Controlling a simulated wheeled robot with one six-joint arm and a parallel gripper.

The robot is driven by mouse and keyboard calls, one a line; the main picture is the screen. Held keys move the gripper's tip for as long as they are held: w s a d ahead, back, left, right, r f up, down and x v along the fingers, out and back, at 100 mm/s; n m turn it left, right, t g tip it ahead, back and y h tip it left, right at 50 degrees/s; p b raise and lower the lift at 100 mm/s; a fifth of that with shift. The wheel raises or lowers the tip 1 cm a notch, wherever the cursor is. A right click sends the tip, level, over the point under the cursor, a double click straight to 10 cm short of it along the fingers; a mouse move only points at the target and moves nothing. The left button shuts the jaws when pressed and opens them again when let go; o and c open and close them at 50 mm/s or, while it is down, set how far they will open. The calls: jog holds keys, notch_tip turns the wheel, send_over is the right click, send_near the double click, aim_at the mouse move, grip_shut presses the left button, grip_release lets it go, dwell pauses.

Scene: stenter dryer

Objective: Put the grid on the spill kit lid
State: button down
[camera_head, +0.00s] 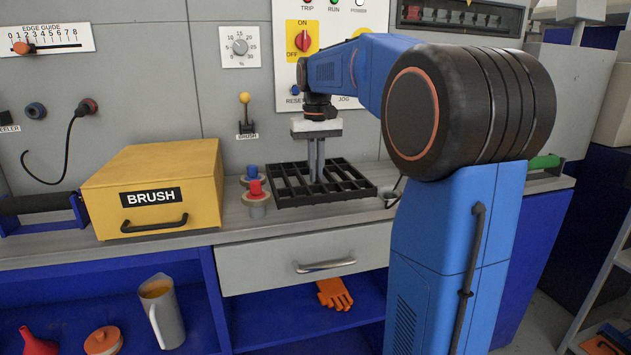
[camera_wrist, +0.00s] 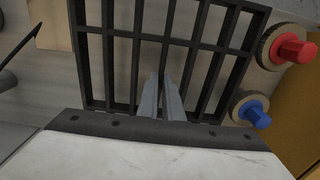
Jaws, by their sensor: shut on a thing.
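The grid (camera_head: 325,197) is a black, rectangular frame with several bars, lying about level at the counter top, right of the red and blue knobs. In the wrist view the grid (camera_wrist: 107,60) fills the upper middle. My gripper (camera_head: 317,179) points straight down into it, its two grey fingers close together on a bar. The fingertips also show in the wrist view (camera_wrist: 163,82), among the bars. I cannot tell whether the grid touches the counter or is just above it. I cannot make out a spill kit lid in either view.
A yellow BRUSH box (camera_head: 152,190) stands left. The red knob (camera_head: 256,191) and blue knob (camera_head: 253,171) sit close to the grid's left edge. A grey drawer (camera_head: 305,258) is below.

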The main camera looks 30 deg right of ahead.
jog(key=shift+f, duration=1.4)
jog(key=shift+f, duration=0.1)
jog(key=c, duration=1.9)
grip_release()
notch_tip(320, 180, up, 12)
jog(key=shift+r, duration=0.1)
